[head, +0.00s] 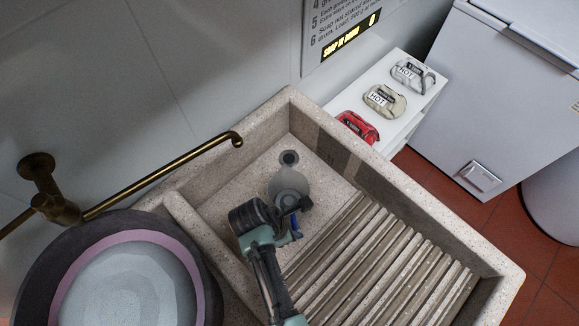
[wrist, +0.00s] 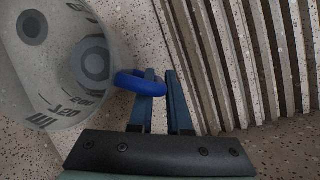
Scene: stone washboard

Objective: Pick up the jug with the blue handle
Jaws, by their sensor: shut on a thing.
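The jug (wrist: 70,65) is a translucent measuring jug with dark markings and a blue handle (wrist: 141,83). In the head view the jug (head: 287,183) is in the basin of the stone washboard (head: 203,254), near the drain, partly hidden behind my gripper. My gripper (head: 297,214) is beside it, with a bit of the blue handle showing next to the fingers. In the wrist view my gripper's fingers (wrist: 163,92) are at the blue handle and shut on it. I cannot tell whether the jug touches the basin floor.
Ribbed stone slats (head: 384,262) lie right of the jug. A brass tap (head: 160,178) reaches over the basin's left wall. A round tub (head: 130,279) stands at left. A white shelf (head: 408,118) with bottle-like packs is beyond the far wall, beside a white machine (head: 489,101).

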